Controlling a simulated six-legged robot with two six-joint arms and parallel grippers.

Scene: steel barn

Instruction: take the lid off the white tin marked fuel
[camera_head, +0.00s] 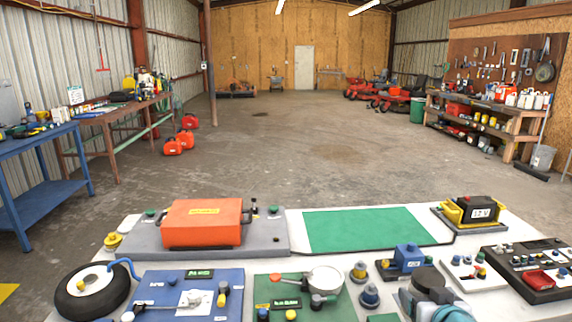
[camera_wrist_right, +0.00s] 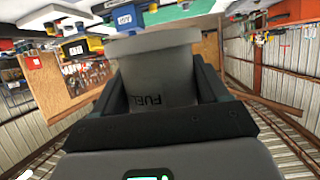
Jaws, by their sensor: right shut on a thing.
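In the right wrist view the tin (camera_wrist_right: 165,82) stands out grey in shadow, with the dark letters FUEL on its side. A wider round band (camera_wrist_right: 150,42) sits at its end toward the top of that picture; it looks like the lid and is against the body, with no gap visible. My right gripper (camera_wrist_right: 163,88) is shut on the tin's body, one dark finger on each side, below the wide band in that picture. In the head view I cannot make out the tin clearly. My left gripper is not in view.
The white table carries an orange case (camera_head: 200,222), a green mat (camera_head: 372,230), a yellow and black battery (camera_head: 470,210) and a blue box (camera_head: 408,256). A wheel (camera_head: 90,290) and several small knobbed boards crowd the front. The mat is bare.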

